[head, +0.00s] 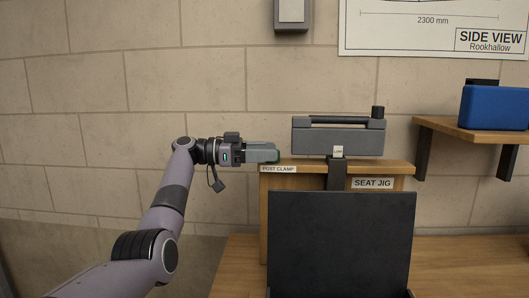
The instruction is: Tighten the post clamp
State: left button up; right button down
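A small white label (278,169) reading POST CLAMP sits at the left end of the wooden seat jig (400,167). My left gripper (268,152) reaches in from the left, level, with its grey-green fingers just above that label. The fingers cover that spot, so I cannot make out the clamp's handle or whether they grip it. My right gripper is out of view.
A black panel (341,245) stands in front of the jig and hides its lower middle. A wooden bench (460,262) extends right. A shelf (440,125) with a blue box (495,107) is at the right. The wall left of the jig is clear.

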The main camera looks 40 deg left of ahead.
pick_arm(q)
jog(key=b+v, duration=0.1)
jog(key=v, duration=0.6)
dwell(0.5)
